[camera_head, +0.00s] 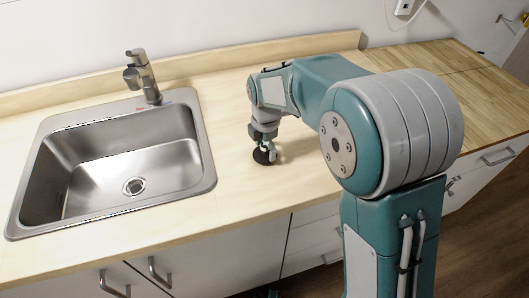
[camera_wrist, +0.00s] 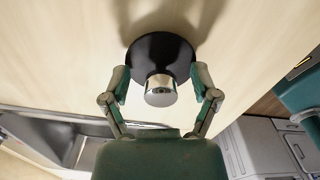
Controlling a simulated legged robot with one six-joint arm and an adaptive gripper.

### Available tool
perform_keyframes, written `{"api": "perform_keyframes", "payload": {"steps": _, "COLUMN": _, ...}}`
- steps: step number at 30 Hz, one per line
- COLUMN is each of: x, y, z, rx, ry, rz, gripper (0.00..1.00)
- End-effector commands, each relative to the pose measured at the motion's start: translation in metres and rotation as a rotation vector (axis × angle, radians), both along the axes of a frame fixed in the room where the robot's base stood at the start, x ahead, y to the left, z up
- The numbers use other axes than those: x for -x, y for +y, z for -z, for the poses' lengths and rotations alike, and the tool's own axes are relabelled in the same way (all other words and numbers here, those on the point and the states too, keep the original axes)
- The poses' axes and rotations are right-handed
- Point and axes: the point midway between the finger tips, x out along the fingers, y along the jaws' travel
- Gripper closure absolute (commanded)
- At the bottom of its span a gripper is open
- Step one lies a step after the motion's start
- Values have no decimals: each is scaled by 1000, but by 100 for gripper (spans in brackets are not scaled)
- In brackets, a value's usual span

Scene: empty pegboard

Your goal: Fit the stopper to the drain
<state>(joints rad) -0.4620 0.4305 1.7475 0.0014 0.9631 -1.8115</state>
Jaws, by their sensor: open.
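The stopper is a black disc with a shiny metal knob. In the head view the stopper (camera_head: 262,157) lies on the pale countertop, to the right of the sink. In the wrist view the stopper (camera_wrist: 160,52) is at the top middle, its knob facing the camera. My gripper (camera_head: 265,146) is right above it; in the wrist view my gripper (camera_wrist: 160,78) is open, with one finger on each side of the knob, apart from it. The drain (camera_head: 134,186) is a round metal opening in the floor of the sink basin; nothing covers it.
The steel sink (camera_head: 207,178) is set into the countertop, with a raised rim. A metal faucet (camera_head: 143,76) stands at its back edge. The countertop (camera_head: 235,190) between sink and stopper is clear. A low wooden ledge (camera_head: 215,76) runs along the wall.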

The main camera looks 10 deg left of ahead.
Motion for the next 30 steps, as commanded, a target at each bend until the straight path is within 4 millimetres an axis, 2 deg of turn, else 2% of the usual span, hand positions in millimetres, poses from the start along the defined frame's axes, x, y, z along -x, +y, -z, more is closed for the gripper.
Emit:
{"api": "perform_keyframes", "payload": {"steps": 4, "x": 0, "y": 1, "z": 0, "rx": 1, "ry": -1, "rz": 0, "gripper": 22}}
{"api": "perform_keyframes", "payload": {"steps": 5, "x": 0, "y": 1, "z": 0, "rx": 1, "ry": -1, "rz": 0, "gripper": 31}}
{"api": "perform_keyframes", "payload": {"steps": 6, "x": 0, "y": 1, "z": 0, "rx": 1, "ry": -1, "rz": 0, "gripper": 49}}
{"api": "perform_keyframes", "payload": {"steps": 8, "x": 0, "y": 1, "z": 0, "rx": 1, "ry": 0, "rz": 0, "gripper": 76}}
{"api": "perform_keyframes", "payload": {"steps": 9, "x": 0, "y": 1, "z": 0, "rx": 1, "ry": -1, "rz": 0, "gripper": 94}}
{"api": "perform_keyframes", "payload": {"steps": 10, "x": 0, "y": 1, "z": 0, "rx": 1, "ry": -1, "rz": 0, "gripper": 100}}
{"api": "perform_keyframes", "payload": {"steps": 23, "x": 0, "y": 1, "z": -3, "rx": 1, "ry": -1, "rz": 0, "gripper": 100}}
{"api": "perform_keyframes", "payload": {"steps": 30, "x": -1, "y": 1, "z": -29, "rx": -1, "ry": -3, "rz": 0, "gripper": 100}}
